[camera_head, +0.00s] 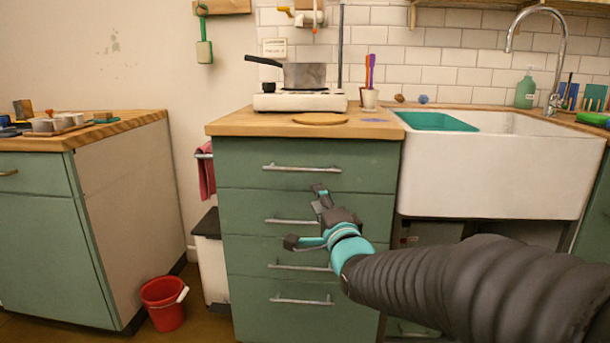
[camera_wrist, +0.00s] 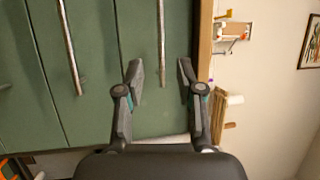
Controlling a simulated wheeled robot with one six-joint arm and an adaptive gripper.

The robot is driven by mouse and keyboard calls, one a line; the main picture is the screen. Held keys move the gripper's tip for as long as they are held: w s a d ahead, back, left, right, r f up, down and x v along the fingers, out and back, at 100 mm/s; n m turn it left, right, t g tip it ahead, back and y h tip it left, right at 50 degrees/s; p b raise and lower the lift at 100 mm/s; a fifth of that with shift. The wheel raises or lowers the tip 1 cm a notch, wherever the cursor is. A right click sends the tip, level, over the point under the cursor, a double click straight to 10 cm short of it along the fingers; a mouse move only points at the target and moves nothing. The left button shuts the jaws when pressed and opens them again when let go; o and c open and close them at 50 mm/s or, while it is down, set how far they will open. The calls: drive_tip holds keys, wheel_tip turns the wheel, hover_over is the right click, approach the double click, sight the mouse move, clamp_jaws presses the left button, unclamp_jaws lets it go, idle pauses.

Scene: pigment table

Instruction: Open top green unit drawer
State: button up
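The green drawer unit (camera_head: 240,235) stands in the middle of the head view with all its drawers shut. Its top drawer (camera_head: 240,163) has a horizontal metal bar handle (camera_head: 302,168). The wrist view is turned sideways; there the top handle (camera_wrist: 160,40) runs down to between my fingertips. My gripper (camera_head: 305,217) is open and empty in front of the unit, overlapping the second drawer in the head view. In the wrist view my gripper (camera_wrist: 161,74) has its fingers on either side of the handle's line. The gap to the handle cannot be told.
A wooden worktop (camera_head: 230,122) covers the unit, with a hob (camera_head: 300,102) and a pan (camera_head: 304,76) on it. A white sink (camera_head: 500,170) is to the right. A red bucket (camera_head: 163,305) stands on the floor at the left, near another green cabinet (camera_head: 45,240).

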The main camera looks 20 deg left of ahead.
sight(302, 171)
drive_tip(key=p+x, duration=0.1)
drive_tip(key=x, duration=1.2)
drive_tip(key=shift+w+a+r, duration=0.1)
drive_tip(key=shift+w+a, duration=0.1)
drive_tip(key=shift+a, duration=0.05)
clamp_jaws()
